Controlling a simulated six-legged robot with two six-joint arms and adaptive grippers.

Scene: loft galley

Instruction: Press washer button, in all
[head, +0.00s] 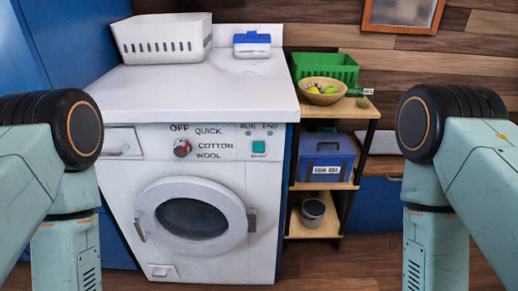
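The white washer (145,225) stands in the middle-left of the head view, under a white counter top. Its teal button (259,147) is at the right of the front panel, below small lettering. A red and grey dial (182,148) sits left of it beside the words OFF, QUICK, COTTON and WOOL. The round door (194,218) looks closed. Both my arms come in at the sides, well apart from the washer's button. Neither gripper shows in the view.
A white basket (163,40) and a blue-lidded box (252,45) stand on the counter. Right of the washer, a shelf (318,229) holds a green crate (325,68), a bowl (322,92), a blue box (326,160) and a bucket (313,212). The space before the panel is clear.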

